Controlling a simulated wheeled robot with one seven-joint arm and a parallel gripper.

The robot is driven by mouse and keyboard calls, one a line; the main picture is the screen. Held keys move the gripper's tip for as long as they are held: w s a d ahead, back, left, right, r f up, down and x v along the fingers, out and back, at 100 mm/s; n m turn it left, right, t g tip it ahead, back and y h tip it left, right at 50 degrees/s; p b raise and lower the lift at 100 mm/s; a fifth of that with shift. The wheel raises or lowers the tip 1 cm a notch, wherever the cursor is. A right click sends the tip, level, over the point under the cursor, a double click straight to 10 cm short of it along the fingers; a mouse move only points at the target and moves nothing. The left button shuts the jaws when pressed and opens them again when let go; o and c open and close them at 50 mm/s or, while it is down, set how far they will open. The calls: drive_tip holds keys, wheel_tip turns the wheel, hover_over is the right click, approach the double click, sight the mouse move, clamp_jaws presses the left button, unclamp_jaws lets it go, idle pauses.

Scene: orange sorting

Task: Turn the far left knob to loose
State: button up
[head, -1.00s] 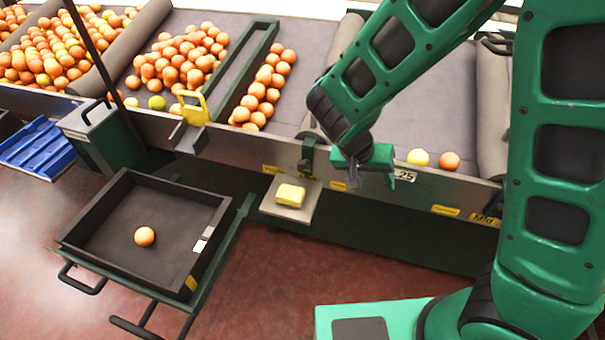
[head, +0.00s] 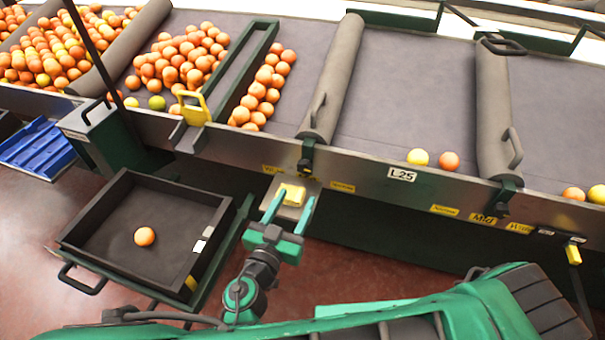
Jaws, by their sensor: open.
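A dark knob (head: 305,167) sits on the conveyor's front rail below the left grey roller, the leftmost such knob I can make out. Small yellow labels (head: 342,187) flank it; their words are too small to read surely, and I cannot tell its setting. A second dark knob (head: 502,207) is below the right roller. My gripper (head: 290,207) is open and empty, fingers pointing up the picture toward the rail. It is below the left knob and apart from it. Its fingers flank the view of a yellow block (head: 293,193) on a small shelf (head: 284,212).
A black tray (head: 85,225) holding one orange stands at left. A yellow handle (head: 573,252) hangs at the far right of the rail. Oranges (head: 185,60) lie on the belt at left. The belt between the rollers (head: 336,75) is mostly clear.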

sight(304, 170)
drive_tip(key=shift+t+y, duration=0.3)
drive_tip(key=shift+t, duration=0.2)
drive_tip(key=x, duration=0.6)
drive_tip(key=a+x, duration=0.1)
drive_tip(key=x, duration=0.2)
drive_tip(key=shift+w+d, duration=0.15)
drive_tip(key=shift+w, duration=0.3)
drive_tip(key=c, duration=1)
